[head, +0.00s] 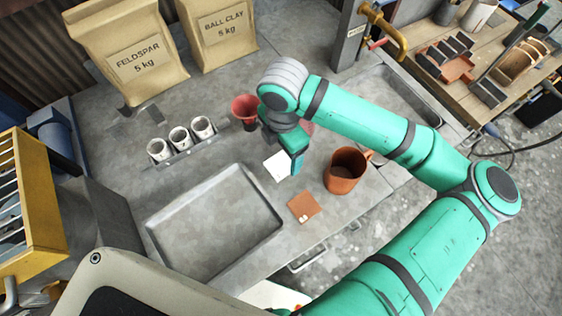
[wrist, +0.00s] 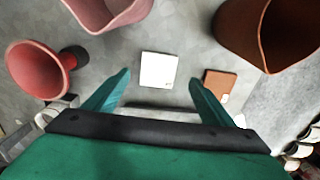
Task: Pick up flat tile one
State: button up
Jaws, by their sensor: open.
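Two flat square tiles lie on the grey worktop. The white tile (head: 273,164) has a small mark near one corner, and in the wrist view (wrist: 156,68) it lies between and beyond my fingertips. The terracotta tile (head: 304,204) has small pale dots by one edge; in the wrist view (wrist: 219,83) it lies just right of my right finger. I cannot read a number on either. My gripper (head: 297,166) points down beside the white tile, partly covering its right side in the head view. In the wrist view my gripper (wrist: 160,79) is open and empty.
A brown pot (head: 341,184) stands right of the tiles. An empty metal tray (head: 166,214) lies left. White cups (head: 179,137) stand in a rack near feldspar (head: 135,60) and clay bags (head: 222,30).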

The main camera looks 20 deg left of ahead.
aim_at(282, 164)
jog(key=shift+a+f, duration=0.15)
jog(key=shift+f, duration=2.85)
jog(key=c, duration=1.2)
